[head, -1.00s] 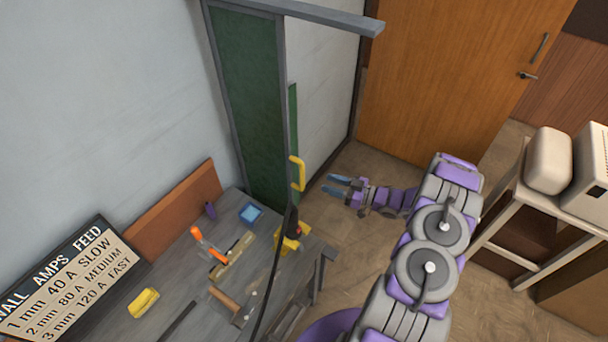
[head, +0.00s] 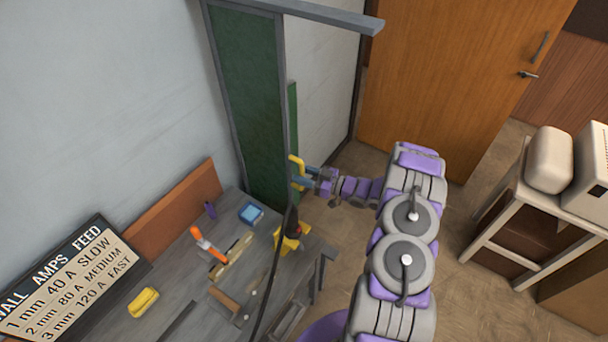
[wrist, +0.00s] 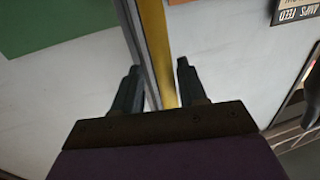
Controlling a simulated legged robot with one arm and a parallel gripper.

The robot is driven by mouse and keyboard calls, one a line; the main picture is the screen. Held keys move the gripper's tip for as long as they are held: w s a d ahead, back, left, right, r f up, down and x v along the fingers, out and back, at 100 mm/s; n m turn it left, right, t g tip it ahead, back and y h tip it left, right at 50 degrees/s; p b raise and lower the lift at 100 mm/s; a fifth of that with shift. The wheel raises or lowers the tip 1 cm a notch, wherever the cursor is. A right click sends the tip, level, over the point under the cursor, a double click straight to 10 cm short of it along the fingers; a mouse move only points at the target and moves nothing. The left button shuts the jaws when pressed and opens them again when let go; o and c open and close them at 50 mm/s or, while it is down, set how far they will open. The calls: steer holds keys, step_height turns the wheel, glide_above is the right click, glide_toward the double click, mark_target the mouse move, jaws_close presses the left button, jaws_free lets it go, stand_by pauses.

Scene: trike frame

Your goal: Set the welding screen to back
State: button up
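The welding screen is a dark green panel (head: 245,105) in a grey frame, standing along the wall behind the workbench. A narrow second green strip shows beside its right edge. A yellow handle (head: 298,171) sits on that edge; it also shows as a yellow bar in the wrist view (wrist: 156,45). My gripper (head: 304,177) is at the handle. In the wrist view its two dark fingers (wrist: 158,85) are apart, with the yellow bar between them. A gap shows right of the bar, so the fingers are not closed on it.
The workbench (head: 180,245) at lower left holds an orange-handled tool, a blue box, a yellow item and other small things. A dark cable crosses in front of it. A sign leans at far left. A wooden door (head: 450,80) and a white cart (head: 500,210) stand right; the floor between is clear.

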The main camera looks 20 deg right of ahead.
mark_target(291, 170)
steer(key=shift+a, duration=0.6)
steer(key=c, duration=0.5)
steer(key=shift+d, duration=0.1)
steer(key=shift+c, duration=1.3)
steer(key=shift+d, duration=0.2)
jaws_close()
steer(key=x, duration=0.4)
steer(key=shift+w+d, duration=0.15)
steer(key=shift+w, duration=0.15)
steer(key=shift+d, duration=0.1)
steer(key=o, duration=0.8)
jaws_free()
steer(key=shift+w, duration=0.15)
steer(key=shift+c, duration=0.2)
